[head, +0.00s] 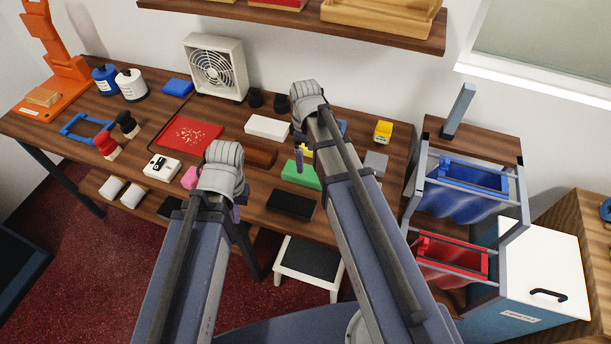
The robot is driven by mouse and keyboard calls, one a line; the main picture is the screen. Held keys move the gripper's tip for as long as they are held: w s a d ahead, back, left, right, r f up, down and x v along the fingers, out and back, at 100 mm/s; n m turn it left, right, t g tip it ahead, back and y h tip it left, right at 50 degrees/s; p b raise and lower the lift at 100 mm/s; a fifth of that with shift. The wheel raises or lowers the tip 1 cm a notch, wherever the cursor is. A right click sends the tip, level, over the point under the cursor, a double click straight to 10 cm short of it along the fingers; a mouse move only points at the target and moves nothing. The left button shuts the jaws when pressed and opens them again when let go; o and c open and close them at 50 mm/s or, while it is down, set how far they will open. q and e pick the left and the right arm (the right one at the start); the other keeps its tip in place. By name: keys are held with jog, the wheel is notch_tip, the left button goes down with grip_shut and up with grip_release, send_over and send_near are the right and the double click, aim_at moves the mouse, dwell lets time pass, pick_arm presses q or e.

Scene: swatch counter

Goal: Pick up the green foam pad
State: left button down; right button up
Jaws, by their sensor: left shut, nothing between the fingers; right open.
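The green foam pad (301,175) lies on the wooden counter, right of centre in the head view. My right arm covers part of its right side. My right gripper (299,160) points down just above or at the pad's far edge, with its fingers open; I cannot tell whether it touches the pad. My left gripper (236,212) is to the left and nearer, mostly hidden behind its own wrist, shut and empty, apart from the pad.
A brown block (260,156), a white block (268,127), a black block (291,204) and a grey block (376,163) lie around the pad. A pink block (189,178) is by my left wrist. A fan (216,68) stands at the back below a shelf (300,18).

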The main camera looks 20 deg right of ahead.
aim_at(305, 172)
jog(key=shift+s+a+f+b, duration=0.1)
jog(key=shift+s+f+b, duration=0.05)
jog(key=shift+f+b, duration=1.85)
jog(key=shift+s+a+f+b, duration=0.1)
jog(key=shift+f+b, duration=1.9)
jog(key=shift+r, duration=0.1)
jog(key=shift+c, duration=0.2)
jog(key=c, duration=1.1)
jog(key=shift+r, duration=0.1)
jog(key=shift+c, duration=0.2)
notch_tip(305, 172, up, 10)
jog(key=p, duration=1)
